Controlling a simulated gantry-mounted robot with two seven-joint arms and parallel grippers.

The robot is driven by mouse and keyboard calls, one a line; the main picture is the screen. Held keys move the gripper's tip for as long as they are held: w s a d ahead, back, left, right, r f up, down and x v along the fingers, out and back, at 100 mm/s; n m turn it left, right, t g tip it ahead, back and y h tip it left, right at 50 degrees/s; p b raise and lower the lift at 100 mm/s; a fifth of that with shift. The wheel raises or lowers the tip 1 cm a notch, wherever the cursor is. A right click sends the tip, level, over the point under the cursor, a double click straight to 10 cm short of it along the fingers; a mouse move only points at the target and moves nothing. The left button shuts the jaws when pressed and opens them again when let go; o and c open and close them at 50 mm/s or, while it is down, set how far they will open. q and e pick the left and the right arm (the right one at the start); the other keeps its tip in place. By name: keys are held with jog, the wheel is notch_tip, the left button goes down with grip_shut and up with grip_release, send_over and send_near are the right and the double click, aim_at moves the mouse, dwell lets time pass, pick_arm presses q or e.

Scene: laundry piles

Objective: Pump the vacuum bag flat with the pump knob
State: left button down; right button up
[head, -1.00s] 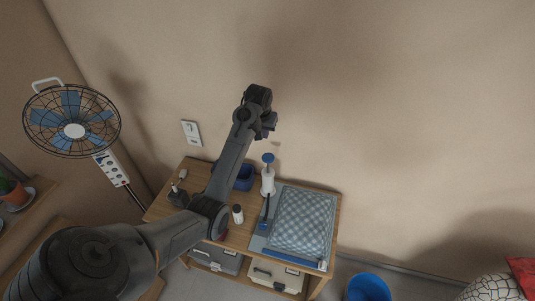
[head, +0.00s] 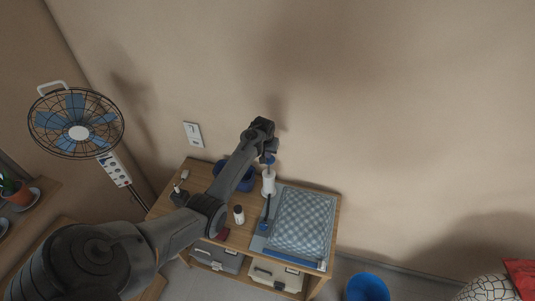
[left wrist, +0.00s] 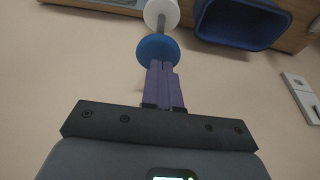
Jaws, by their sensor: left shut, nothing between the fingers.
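The vacuum bag (head: 303,222) lies on the right of the wooden table, still puffed up with a checked grey-blue textile inside. The white hand pump (head: 268,184) stands upright at the bag's upper left. Its blue pump knob (left wrist: 157,48) shows in the left wrist view on a grey rod above the white pump body (left wrist: 162,12). My left gripper (head: 271,156) is above the pump at the knob, which it partly hides in the head view. In the left wrist view its purple fingers are shut together, tips at the knob; I cannot tell whether they touch it. My right gripper is not in view.
A dark blue bin (head: 240,176) stands left of the pump. A small white bottle (head: 239,214) is on the table's front part. A fan (head: 78,124) stands far left, a blue bucket (head: 367,288) on the floor at right. The wall is close behind.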

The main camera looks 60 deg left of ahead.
pick_arm(q)
jog(key=shift+f, duration=0.45)
notch_tip(320, 180, down, 7)
jog(key=b, duration=0.4)
jog(key=shift+f, duration=0.65)
